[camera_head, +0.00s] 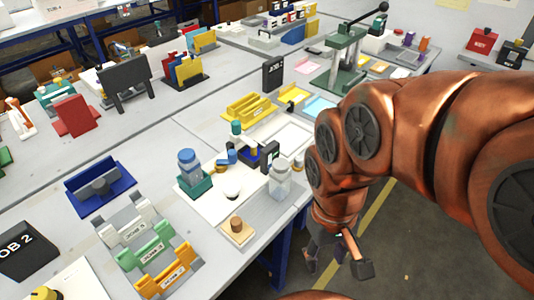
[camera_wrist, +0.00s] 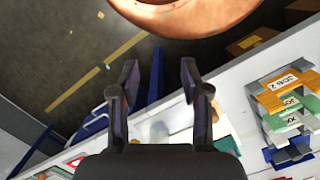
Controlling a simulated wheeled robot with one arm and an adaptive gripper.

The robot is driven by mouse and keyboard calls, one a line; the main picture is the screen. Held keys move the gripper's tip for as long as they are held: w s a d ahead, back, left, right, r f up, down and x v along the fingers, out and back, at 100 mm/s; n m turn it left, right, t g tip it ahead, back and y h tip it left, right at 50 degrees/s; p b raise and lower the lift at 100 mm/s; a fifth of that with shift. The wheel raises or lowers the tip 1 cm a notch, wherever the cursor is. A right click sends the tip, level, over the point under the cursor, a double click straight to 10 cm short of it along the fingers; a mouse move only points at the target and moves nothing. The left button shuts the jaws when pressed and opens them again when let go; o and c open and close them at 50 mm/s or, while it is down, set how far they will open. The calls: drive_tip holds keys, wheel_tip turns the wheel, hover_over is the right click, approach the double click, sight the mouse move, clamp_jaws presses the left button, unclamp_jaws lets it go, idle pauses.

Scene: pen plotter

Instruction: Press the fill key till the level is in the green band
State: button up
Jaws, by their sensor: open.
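My gripper (camera_head: 337,262) hangs beyond the table's edge, above the floor, to the right of the key and jar. It is open and empty; its two fingers stand apart in the wrist view (camera_wrist: 158,85). A tan block with a round brown button (camera_head: 237,224), which looks like the fill key, sits at the table's front edge. A clear jar (camera_head: 280,182) stands behind it on a grey base. A blue-capped bottle (camera_head: 189,168) stands in a green holder to the left. The level and any green band are too small to make out.
A dark blue tray (camera_head: 101,187) and stacked white, green and orange job holders (camera_head: 146,246) lie to the left. Yellow trays (camera_head: 249,107) and a green press (camera_head: 345,58) stand farther back. Open floor (camera_head: 415,240) lies right of the table.

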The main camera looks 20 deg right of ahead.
clamp_jaws()
idle(1.4)
